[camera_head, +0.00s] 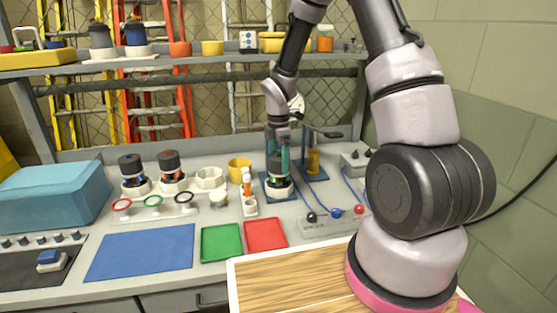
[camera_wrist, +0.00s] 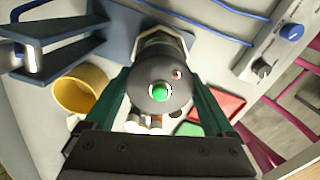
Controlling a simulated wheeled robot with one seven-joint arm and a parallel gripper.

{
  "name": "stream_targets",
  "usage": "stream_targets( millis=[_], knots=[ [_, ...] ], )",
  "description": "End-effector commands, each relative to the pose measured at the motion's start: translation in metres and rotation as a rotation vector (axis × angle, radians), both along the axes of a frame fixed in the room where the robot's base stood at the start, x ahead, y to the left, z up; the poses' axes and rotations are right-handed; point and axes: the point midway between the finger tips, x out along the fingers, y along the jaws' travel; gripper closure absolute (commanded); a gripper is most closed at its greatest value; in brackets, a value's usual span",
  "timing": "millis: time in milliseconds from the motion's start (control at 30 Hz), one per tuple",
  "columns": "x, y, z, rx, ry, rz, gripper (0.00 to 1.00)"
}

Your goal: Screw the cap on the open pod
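A dark pod (camera_head: 278,164) stands upright in a pale holder on a blue base plate (camera_head: 266,186). In the wrist view, a round dark cap (camera_wrist: 148,104) with a green centre and a small red mark covers its top, seen from above. Whether the cap is screwed tight cannot be seen. My gripper (camera_head: 279,158) points down at the pod. Its two green fingers lie on either side of the cap, also in the wrist view (camera_wrist: 160,85), close to its edges. Whether both fingers press on it is unclear.
Two dark-topped pods (camera_head: 132,166) (camera_head: 171,166) stand left, beside an empty hexagonal holder (camera_head: 210,178). A ring rack (camera_head: 153,207), a yellow cup (camera_head: 240,168) and an orange-topped bottle (camera_head: 246,184) are nearby. A knob panel (camera_head: 330,224) lies to the right. The blue mat (camera_head: 142,252) is clear.

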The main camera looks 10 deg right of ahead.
Motion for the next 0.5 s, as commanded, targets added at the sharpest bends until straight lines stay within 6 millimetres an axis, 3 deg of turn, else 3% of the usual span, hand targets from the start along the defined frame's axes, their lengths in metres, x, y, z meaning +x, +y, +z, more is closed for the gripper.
stream_targets(
  millis=[33, 67, 100, 200, 500],
  knots=[
    [0.0, 0.0, 0.0001, 0.0, 0.0, 0.0, 0.54],
    [0.0, 0.0, 0.0001, 0.0, 0.0, 0.0, 0.65],
    [0.0, 0.0, 0.0001, 0.0, 0.0, 0.0, 0.19],
    [0.0, 0.0, 0.0001, 0.0, 0.0, 0.0, 0.57],
    [-0.0001, 0.0005, 0.0002, 0.0, 0.0, -0.06, 0.6]
  ],
)
